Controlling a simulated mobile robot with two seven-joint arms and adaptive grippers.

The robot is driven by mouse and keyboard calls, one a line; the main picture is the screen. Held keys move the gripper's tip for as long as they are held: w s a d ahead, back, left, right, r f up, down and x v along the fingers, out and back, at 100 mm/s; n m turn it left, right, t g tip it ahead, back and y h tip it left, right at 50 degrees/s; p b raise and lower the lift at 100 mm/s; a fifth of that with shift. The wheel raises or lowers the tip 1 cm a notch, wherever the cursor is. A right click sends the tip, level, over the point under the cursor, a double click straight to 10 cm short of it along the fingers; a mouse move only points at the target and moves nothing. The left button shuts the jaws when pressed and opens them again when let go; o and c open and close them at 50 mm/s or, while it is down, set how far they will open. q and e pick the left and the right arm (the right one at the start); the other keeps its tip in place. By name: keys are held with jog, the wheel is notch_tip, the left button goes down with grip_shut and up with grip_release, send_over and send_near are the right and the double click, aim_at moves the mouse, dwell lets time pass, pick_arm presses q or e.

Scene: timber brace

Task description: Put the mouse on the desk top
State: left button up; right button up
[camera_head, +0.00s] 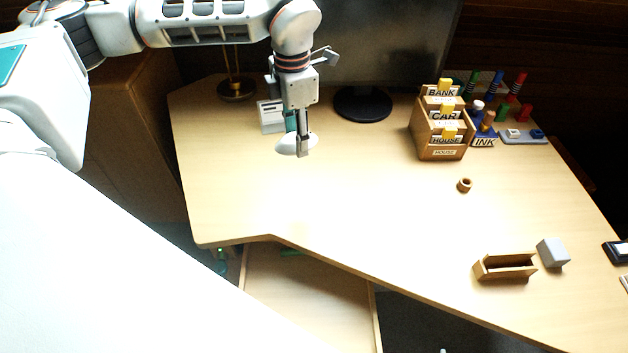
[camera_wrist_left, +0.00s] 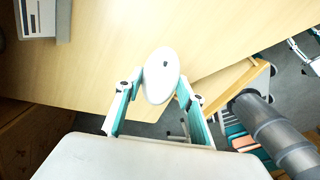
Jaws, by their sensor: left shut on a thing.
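The mouse (camera_head: 288,145) is a smooth white oval with a small dark wheel. My left gripper (camera_head: 300,140) points down with its fingers shut on the mouse, over the back left part of the wooden desk top (camera_head: 360,190). In the left wrist view the mouse (camera_wrist_left: 160,76) sits between the two fingertips, with the desk top (camera_wrist_left: 120,50) behind it. I cannot tell how large the gap between the mouse and the desk is. My right gripper is not in view.
A monitor stand (camera_head: 362,104) and a light box-like device (camera_head: 270,116) stand behind the gripper. A wooden card holder (camera_head: 441,143), a small wooden ring (camera_head: 464,185), a wooden tray (camera_head: 505,267) and a grey block (camera_head: 553,253) are to the right. A lower shelf (camera_head: 308,295) juts out below the front edge.

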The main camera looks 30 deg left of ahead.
pick_arm(q)
send_over(299, 194)
notch_tip(299, 194, down, 12)
jog(key=shift+w+r+b, duration=0.1)
jog(key=shift+r+b, duration=0.1)
jog(key=shift+b, duration=0.25)
jog(key=shift+f, duration=0.4)
notch_tip(299, 194, down, 4)
jog(key=shift+f, duration=0.1)
